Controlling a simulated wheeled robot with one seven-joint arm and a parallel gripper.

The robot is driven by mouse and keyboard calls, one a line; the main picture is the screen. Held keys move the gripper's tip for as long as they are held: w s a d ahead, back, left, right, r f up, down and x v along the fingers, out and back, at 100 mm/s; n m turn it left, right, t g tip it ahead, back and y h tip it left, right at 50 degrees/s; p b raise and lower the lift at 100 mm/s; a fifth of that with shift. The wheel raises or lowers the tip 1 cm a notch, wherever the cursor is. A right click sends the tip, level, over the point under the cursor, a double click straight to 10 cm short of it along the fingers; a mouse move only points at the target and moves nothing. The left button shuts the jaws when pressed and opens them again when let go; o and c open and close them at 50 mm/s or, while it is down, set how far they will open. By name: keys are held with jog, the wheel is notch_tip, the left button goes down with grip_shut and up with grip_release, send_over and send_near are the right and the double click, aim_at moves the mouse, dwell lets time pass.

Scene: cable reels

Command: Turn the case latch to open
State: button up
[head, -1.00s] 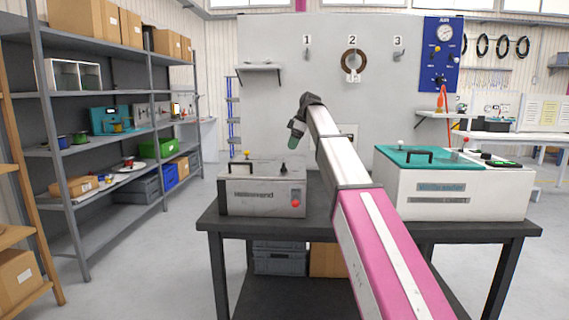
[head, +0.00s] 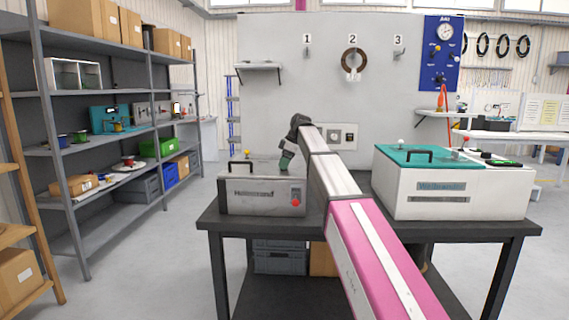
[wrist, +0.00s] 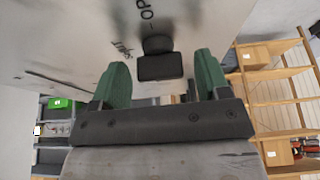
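The grey case (head: 262,200) stands on the left of the dark table, with a black handle and a red button on its front right. My gripper (head: 285,162) has green fingers and points down at the lid's right part, hiding the latch in the head view. In the wrist view the black latch (wrist: 161,67) sits on the lid beside lettering that begins "OP". The two green fingers of my gripper (wrist: 162,80) are spread apart, one on each side of the latch in the picture. I cannot tell whether they touch it.
A white case with a teal lid (head: 450,195) stands on the right of the table (head: 370,228). A grey shelf (head: 110,140) with boxes is at the left. A white panel (head: 300,90) with hooks and a cable ring stands behind. My arm crosses the table's middle.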

jog(key=c, duration=0.7)
jog(key=shift+m, duration=0.4)
jog(key=m+t, duration=0.1)
jog(key=m, duration=0.2)
jog(key=shift+s, duration=0.15)
jog(key=m+t, duration=0.1)
jog(key=m, duration=0.1)
jog(key=m+t+h, duration=0.1)
jog(key=m, duration=0.2)
jog(key=shift+a+h, duration=0.1)
jog(key=shift+h, duration=0.2)
jog(key=m, duration=0.2)
jog(key=m+t+h, duration=0.1)
jog(key=m, duration=0.1)
jog(key=shift+m+h, duration=0.3)
jog(key=shift+m, duration=0.1)
jog(key=m+h, duration=0.1)
jog(key=m, duration=0.3)
jog(key=shift+a, duration=0.1)
jog(key=shift+m+h, duration=0.3)
